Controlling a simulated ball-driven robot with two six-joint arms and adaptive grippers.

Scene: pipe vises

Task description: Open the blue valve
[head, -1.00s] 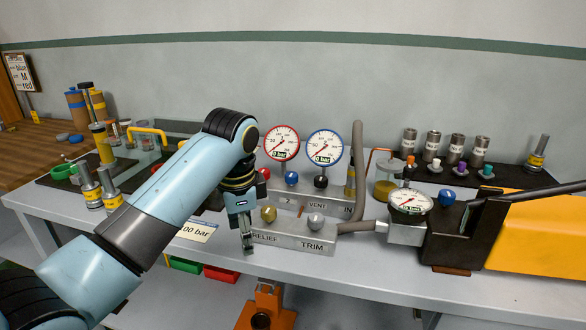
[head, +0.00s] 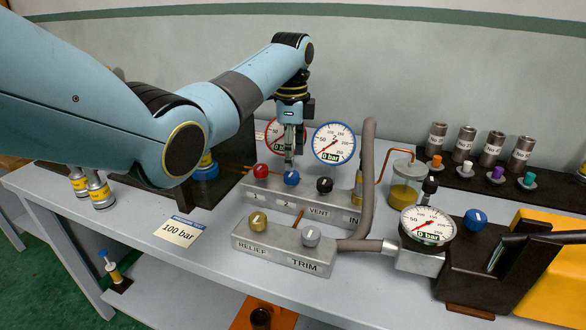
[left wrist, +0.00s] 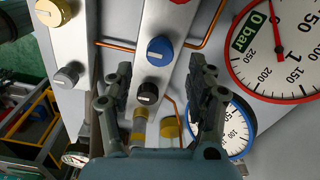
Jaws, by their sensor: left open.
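The blue valve knob (head: 291,178) sits on the upper grey manifold (head: 275,196), between a red knob (head: 261,171) and a black knob (head: 324,185). My left gripper (head: 289,161) points down just above the blue knob, in front of the red-rimmed gauge. In the left wrist view the gripper (left wrist: 160,72) is open and empty, and the blue knob (left wrist: 160,49) shows between and just beyond its fingertips, with a white mark on it. The fingers look apart from the knob. My right gripper is not in view.
A blue-rimmed gauge (head: 334,142) stands close behind the gripper. A grey hose (head: 366,175) rises at the right. The lower block has a brass RELIEF knob (head: 257,221) and a silver TRIM knob (head: 311,236). Another blue knob (head: 475,219) is on the pump. A "100 bar" card (head: 181,232) lies left.

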